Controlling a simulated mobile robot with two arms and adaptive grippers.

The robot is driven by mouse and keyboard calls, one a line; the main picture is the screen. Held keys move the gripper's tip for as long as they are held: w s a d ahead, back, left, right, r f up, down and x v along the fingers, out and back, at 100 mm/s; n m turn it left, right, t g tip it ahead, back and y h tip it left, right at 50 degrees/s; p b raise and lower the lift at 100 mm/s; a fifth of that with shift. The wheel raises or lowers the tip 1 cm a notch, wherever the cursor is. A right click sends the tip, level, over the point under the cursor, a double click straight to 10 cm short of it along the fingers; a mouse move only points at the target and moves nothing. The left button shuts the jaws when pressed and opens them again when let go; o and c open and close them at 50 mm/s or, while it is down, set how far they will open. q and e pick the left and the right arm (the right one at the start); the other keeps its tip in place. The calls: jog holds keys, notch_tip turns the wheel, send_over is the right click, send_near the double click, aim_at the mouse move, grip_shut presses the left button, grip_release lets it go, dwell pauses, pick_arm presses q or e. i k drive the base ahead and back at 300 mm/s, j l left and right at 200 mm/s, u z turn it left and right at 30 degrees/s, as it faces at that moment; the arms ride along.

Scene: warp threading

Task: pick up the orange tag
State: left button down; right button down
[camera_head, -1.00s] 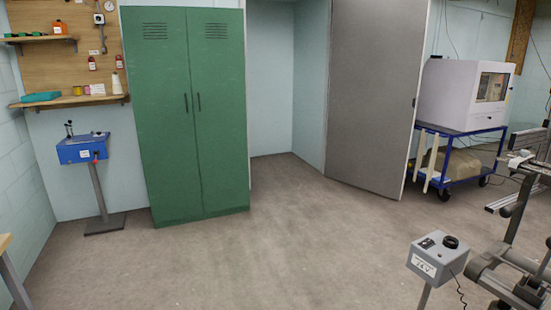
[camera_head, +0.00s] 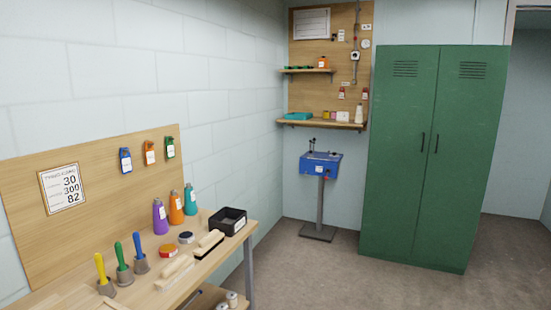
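An orange tag (camera_head: 150,153) hangs on the upright wooden board at the left, above the workbench. A blue tag (camera_head: 125,160) hangs to its left and a green tag (camera_head: 170,147) to its right. All are small and some way off. Neither of my grippers shows in the head view.
A wooden workbench (camera_head: 233,243) runs along the left wall. It bears purple, orange and teal bottles (camera_head: 190,199), a black bin (camera_head: 228,221), colored-handled tools (camera_head: 139,254) and wooden blocks. A blue pedestal unit (camera_head: 320,166) and a green cabinet (camera_head: 420,170) stand behind. The floor (camera_head: 330,275) right of the bench is clear.

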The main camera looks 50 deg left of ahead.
aim_at(149, 154)
jog(key=u, duration=2.35)
jog(key=i+l+u, duration=0.15)
jog(key=u, duration=0.3)
jog(key=i+l+u, duration=0.2)
jog(key=u, duration=0.3)
